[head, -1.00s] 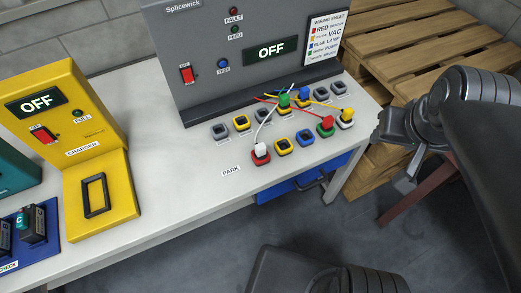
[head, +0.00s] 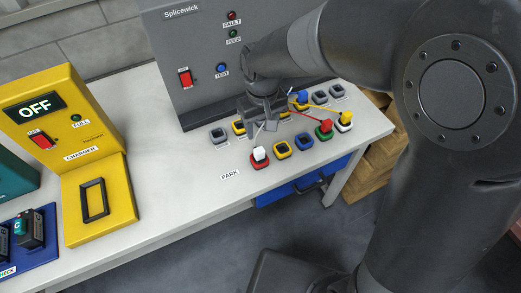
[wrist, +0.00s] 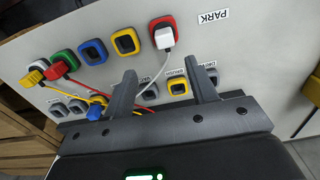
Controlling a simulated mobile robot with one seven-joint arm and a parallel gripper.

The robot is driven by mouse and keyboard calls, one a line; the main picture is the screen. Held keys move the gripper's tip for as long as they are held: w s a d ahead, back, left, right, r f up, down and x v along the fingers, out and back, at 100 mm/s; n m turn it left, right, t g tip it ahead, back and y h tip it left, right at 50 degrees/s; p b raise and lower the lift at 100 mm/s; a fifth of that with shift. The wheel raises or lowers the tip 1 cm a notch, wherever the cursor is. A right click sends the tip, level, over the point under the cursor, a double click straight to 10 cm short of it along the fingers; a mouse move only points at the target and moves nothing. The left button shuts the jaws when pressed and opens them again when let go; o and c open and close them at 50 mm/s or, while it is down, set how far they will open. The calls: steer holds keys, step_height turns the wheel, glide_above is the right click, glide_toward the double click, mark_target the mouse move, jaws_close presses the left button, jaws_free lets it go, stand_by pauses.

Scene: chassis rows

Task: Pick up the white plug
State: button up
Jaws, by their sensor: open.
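The white plug (head: 260,153) sits upright in the red-rimmed socket (head: 256,163) at the front left of the socket rows. It also shows in the wrist view (wrist: 164,38), with a white cable running from it. My gripper (head: 263,122) is over the socket rows, behind the white plug in the head view. In the wrist view my gripper (wrist: 160,68) has its two fingers spread apart with nothing between them. The white plug is beyond the fingertips and apart from them.
A red plug (head: 326,127) and a yellow plug (head: 346,117) stand in the front row's right end; a blue plug (head: 302,96) is behind. Cables cross between rows. The grey panel (head: 205,55) rises behind. The bench around the PARK label (head: 230,174) is clear.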

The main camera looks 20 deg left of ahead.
mark_target(259, 150)
steer(key=shift+s+a+f, duration=0.1)
steer(key=shift+a+f, duration=0.15)
steer(key=shift+f, duration=0.15)
steer(key=f, duration=1)
steer(key=shift+s+f, duration=0.2)
steer(key=c, duration=1.1)
steer(key=shift+r, duration=0.15)
